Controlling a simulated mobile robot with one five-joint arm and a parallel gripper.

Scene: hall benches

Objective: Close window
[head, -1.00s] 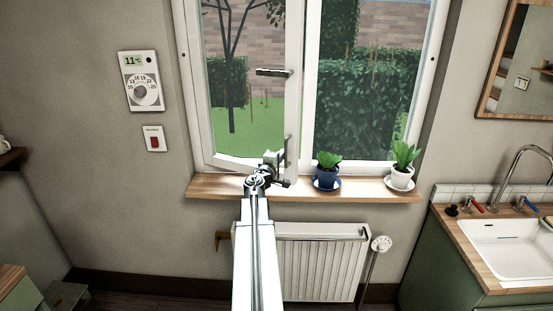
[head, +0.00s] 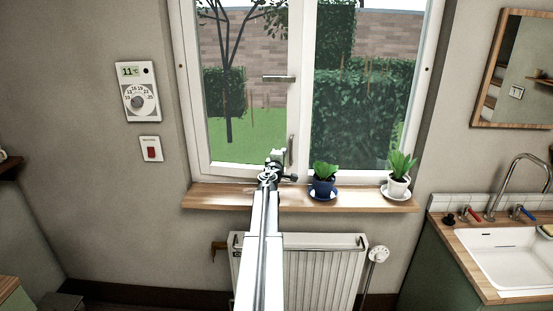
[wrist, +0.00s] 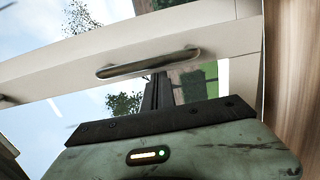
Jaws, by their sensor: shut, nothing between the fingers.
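The window's left sash (head: 197,110) has a white frame and clear glass, and stands at or close to its frame. Its lower rail slopes slightly down to the right, so I cannot tell whether it is flush. A dark lever handle (head: 278,78) lies level on its right side, and a metal pull handle (head: 291,150) stands upright lower down. My gripper (head: 276,155) is shut and empty at the sash's lower right corner, just left of the pull handle. In the wrist view a metal handle (wrist: 148,63) crosses the white frame beyond the dark fingers (wrist: 158,93). Contact is unclear.
A blue pot with a plant (head: 324,187) and a white pot with a plant (head: 397,187) stand on the wooden sill (head: 225,198), right of my gripper. A radiator (head: 330,270) is below. A sink (head: 500,255) is at the right.

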